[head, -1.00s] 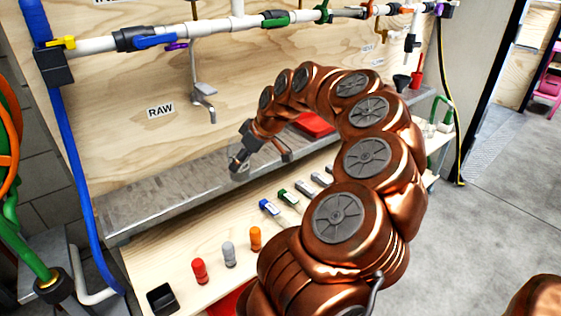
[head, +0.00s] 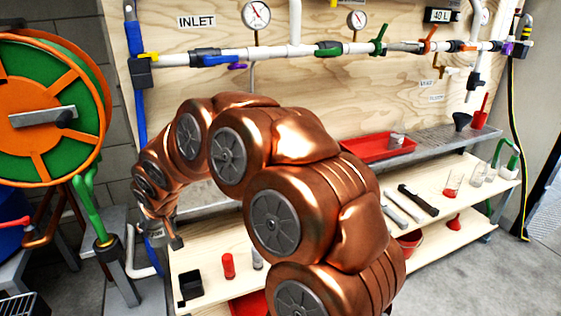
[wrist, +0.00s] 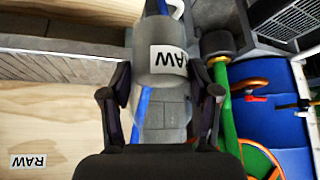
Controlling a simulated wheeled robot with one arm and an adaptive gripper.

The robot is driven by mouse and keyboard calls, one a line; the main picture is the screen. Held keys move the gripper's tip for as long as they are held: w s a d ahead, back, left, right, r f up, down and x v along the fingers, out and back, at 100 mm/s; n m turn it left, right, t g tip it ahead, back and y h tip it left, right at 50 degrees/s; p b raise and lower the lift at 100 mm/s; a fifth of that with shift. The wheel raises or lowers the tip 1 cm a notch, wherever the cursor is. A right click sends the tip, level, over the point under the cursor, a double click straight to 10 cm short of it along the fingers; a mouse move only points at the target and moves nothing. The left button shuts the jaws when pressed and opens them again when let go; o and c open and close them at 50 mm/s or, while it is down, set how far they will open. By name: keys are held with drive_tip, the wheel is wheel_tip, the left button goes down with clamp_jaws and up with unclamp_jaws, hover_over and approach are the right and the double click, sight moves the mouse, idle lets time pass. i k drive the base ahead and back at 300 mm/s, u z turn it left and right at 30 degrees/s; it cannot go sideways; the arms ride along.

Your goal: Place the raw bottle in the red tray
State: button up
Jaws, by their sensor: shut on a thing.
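In the head view my gripper (head: 172,238) is low at the left end of the bench; the bottle cannot be made out there. The red tray (head: 352,150) lies on the metal ledge at the back, far to the right of my gripper. A small container with a grey top (head: 397,140) is at the tray's right end.
A green and orange hose reel (head: 50,110) stands at left. Pipes and valves (head: 290,52) run above the ledge.

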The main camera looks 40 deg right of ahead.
sight(363, 152)
drive_tip(key=u, duration=1.9)
drive_tip(key=k, duration=1.55)
drive_tip(key=z, duration=1.85)
drive_tip(key=i, duration=0.15)
drive_tip(key=z, duration=0.15)
